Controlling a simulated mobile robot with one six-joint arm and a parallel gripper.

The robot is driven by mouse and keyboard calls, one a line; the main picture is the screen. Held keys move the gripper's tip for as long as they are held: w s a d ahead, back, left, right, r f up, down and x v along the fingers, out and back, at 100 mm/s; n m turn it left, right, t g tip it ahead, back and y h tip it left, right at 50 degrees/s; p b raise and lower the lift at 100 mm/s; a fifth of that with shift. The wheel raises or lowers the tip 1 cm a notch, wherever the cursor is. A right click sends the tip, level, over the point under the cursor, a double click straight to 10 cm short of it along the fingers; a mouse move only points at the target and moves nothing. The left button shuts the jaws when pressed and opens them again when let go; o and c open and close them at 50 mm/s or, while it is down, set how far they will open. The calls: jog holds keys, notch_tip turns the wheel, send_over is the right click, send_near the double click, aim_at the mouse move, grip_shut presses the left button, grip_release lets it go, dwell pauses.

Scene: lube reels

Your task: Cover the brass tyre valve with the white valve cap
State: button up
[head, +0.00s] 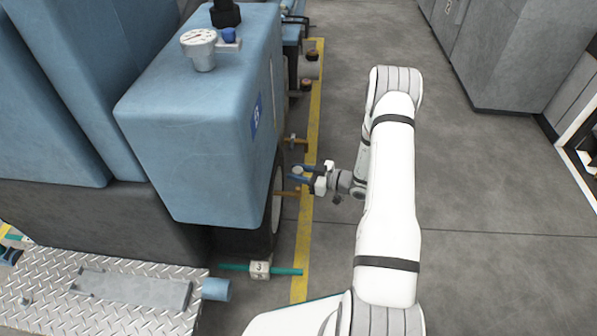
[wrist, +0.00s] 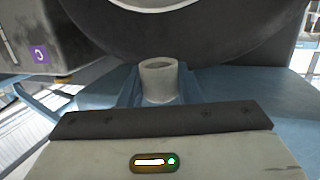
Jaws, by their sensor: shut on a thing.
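My gripper (head: 301,173) is at the side of the blue machine, near its wheel, and points left in the head view. Its blue fingers are shut on the white valve cap (wrist: 158,82), a small off-white, open-ended cup that stands up between them in the wrist view. A thin brass-coloured stem (head: 286,193) sticks out beside the wheel, just below the fingers in the head view; it looks like the tyre valve. I cannot tell the gap between cap and stem. The stem is not clearly visible in the wrist view.
The dark tyre (wrist: 200,35) fills the top of the wrist view, close beyond the cap. Another brass-coloured fitting (head: 296,140) sticks out farther back. The floor to the right is clear.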

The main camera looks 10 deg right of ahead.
aim_at(299, 188)
jog(key=shift+f+b, duration=2.8)
jog(key=shift+f, duration=1.4)
jog(key=o, duration=1)
jog(key=p+v, duration=0.2)
jog(key=v, duration=0.6)
jog(key=shift+p, duration=0.4)
jog(key=shift+w+a, duration=0.1)
